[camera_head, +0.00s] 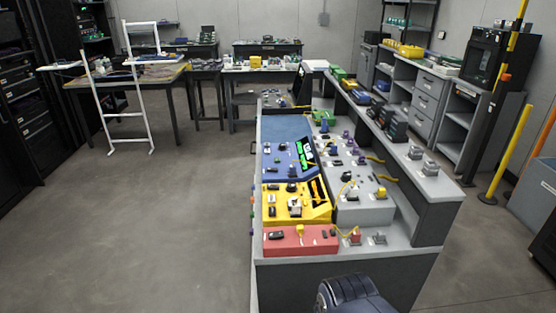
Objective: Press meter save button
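Several coloured instrument panels sit on the grey bench in the middle of the camera_head view. A blue panel (281,164) has a green-lit screen (304,151) at its right. A yellow panel (287,208) with a dark screen showing orange marks lies in front of it, and a red panel (286,243) is nearest. I cannot tell which of these is the meter, and the save button is too small to make out. My gripper is not in view. A dark rounded part at the bottom edge may be my arm; it touches none of the panels.
A grey module (362,206) with knobs and yellow cables stands right of the panels. A raised grey shelf (430,190) runs along the bench's right side. The floor (180,220) to the left is clear. A white frame (104,112) and yellow posts (509,155) stand farther off.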

